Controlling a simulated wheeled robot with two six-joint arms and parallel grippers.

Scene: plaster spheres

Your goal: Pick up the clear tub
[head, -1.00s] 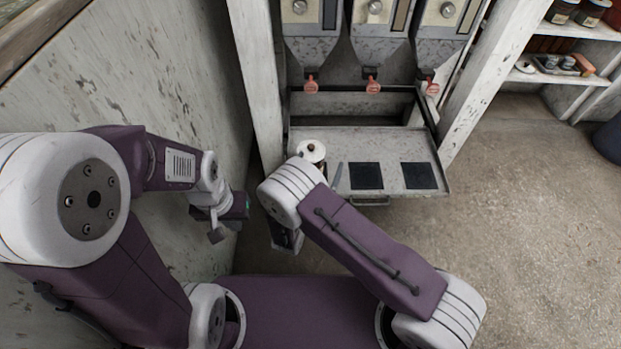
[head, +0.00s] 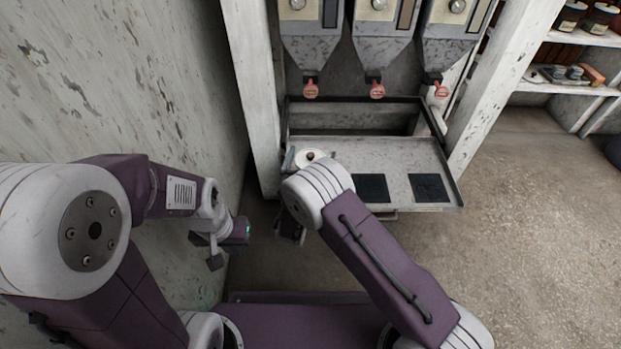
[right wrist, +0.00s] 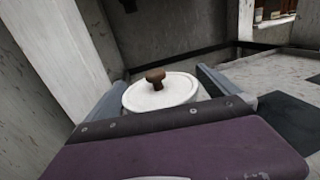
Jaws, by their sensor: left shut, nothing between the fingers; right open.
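A round tub with a white lid and a brown knob (right wrist: 160,95) stands upright at the left end of the metal tray. Its lid also shows in the head view (head: 311,157). The sides are mostly hidden, so I cannot tell how clear they are. My right gripper (right wrist: 162,77) is open, with one finger on each side of the tub; I cannot tell whether they touch it. In the head view my right arm hides most of that gripper. My left gripper (head: 236,232) is shut and empty, left of the tray near the wall.
A pale post (head: 253,95) stands close left of the tub. Shelves (head: 575,88) with jars are at the upper right. The floor at right is clear.

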